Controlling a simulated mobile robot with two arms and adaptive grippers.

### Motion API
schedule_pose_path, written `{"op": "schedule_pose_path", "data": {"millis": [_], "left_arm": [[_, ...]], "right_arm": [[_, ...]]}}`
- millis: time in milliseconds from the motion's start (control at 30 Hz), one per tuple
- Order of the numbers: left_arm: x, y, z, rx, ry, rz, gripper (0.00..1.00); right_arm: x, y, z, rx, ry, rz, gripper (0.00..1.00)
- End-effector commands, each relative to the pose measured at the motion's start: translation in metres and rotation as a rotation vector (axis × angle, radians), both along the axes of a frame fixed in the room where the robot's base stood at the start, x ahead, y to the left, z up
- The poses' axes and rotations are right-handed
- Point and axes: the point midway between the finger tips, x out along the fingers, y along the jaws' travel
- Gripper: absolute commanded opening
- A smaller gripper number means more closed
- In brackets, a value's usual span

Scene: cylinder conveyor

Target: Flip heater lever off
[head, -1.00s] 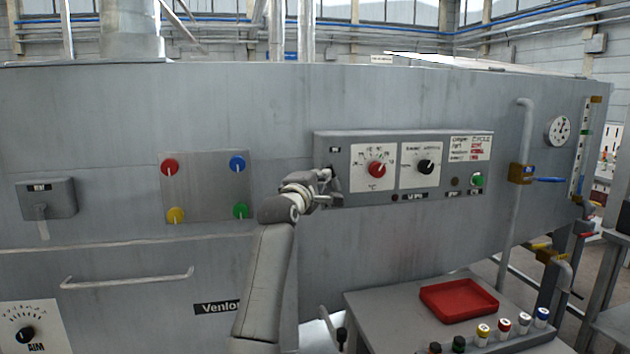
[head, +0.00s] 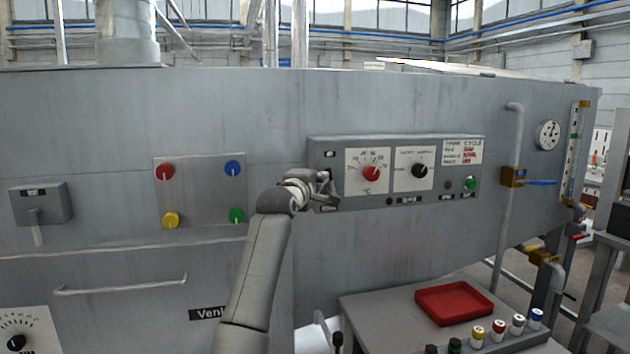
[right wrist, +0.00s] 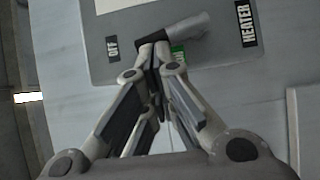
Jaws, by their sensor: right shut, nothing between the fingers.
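The heater lever (right wrist: 187,33) is a grey cylindrical handle in the right wrist view. It is mounted on a grey plate between a black OFF label (right wrist: 112,46) and a black HEATER label (right wrist: 245,24). A green label (right wrist: 178,54) is partly hidden below the handle. My right gripper (right wrist: 157,52) is shut and empty, its fingertips close to the dark end of the lever; I cannot tell if they touch. In the head view my right gripper (head: 328,190) is at the left end of the control panel (head: 400,188) and hides the lever. My left gripper is not in view.
The panel carries a red dial (head: 371,173), a black dial (head: 420,171) and a green button (head: 470,184). Colored knobs (head: 236,215) and a lever box (head: 40,203) are to the left. A red tray (head: 440,318) and several capped bottles (head: 498,331) stand below right.

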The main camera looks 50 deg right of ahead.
Motion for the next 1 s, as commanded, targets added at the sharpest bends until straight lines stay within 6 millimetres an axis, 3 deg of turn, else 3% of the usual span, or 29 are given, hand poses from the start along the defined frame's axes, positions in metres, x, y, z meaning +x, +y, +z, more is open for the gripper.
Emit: {"op": "schedule_pose_path", "data": {"millis": [1000], "left_arm": [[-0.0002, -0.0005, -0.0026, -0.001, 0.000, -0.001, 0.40]], "right_arm": [[-0.0009, -0.0041, 0.0013, 0.044, -0.028, 0.000, 0.00]]}}
